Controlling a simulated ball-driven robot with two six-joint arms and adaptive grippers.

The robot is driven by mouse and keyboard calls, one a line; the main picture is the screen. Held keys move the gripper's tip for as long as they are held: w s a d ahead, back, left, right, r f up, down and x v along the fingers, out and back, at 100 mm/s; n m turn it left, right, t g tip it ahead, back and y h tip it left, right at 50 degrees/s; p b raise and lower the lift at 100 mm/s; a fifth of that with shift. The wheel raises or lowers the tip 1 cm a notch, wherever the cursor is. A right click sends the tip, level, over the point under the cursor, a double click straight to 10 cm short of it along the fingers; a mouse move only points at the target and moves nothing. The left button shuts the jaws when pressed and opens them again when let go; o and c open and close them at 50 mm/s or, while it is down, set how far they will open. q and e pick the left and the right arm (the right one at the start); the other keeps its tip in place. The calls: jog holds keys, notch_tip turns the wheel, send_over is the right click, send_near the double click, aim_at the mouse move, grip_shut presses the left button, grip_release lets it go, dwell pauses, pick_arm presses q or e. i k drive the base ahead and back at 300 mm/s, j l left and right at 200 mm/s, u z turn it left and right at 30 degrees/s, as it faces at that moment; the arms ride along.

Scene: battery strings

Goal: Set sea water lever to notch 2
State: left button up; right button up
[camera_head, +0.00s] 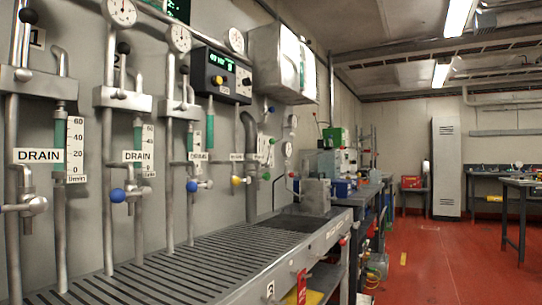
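No lever with a readable sea water label shows, and I cannot tell which one it is. Black-knobbed levers stand on the left wall: one at the far left (28,16), one in the middle (123,48) and one further right (184,70). Lower down are a blue-knobbed valve handle (117,195), a second blue knob (192,186), a yellow knob (236,180) and a green knob (277,175). No notch marks can be made out. Neither of my grippers is in view.
A slatted metal bench (175,275) runs along the left wall, below tubes labelled DRAIN (38,156). A red tag (302,286) hangs at its front. The red floor (430,265) to the right is open. A grey locker (446,165) and a table (520,183) stand further back.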

aim_at(272, 141)
jog(key=i+l+u, duration=0.1)
jog(key=i+l, duration=0.15)
jog(key=i+l+u, duration=0.1)
jog(key=i+l, duration=0.15)
jog(key=i+l+u, duration=0.1)
jog(key=l, duration=0.35)
jog(key=i+l+u, duration=0.1)
jog(key=i+l, duration=0.25)
jog(key=i+l+u, duration=0.1)
jog(key=l, duration=0.25)
jog(key=i+l+u, duration=0.1)
jog(key=i+l, duration=0.2)
jog(key=l, duration=0.1)
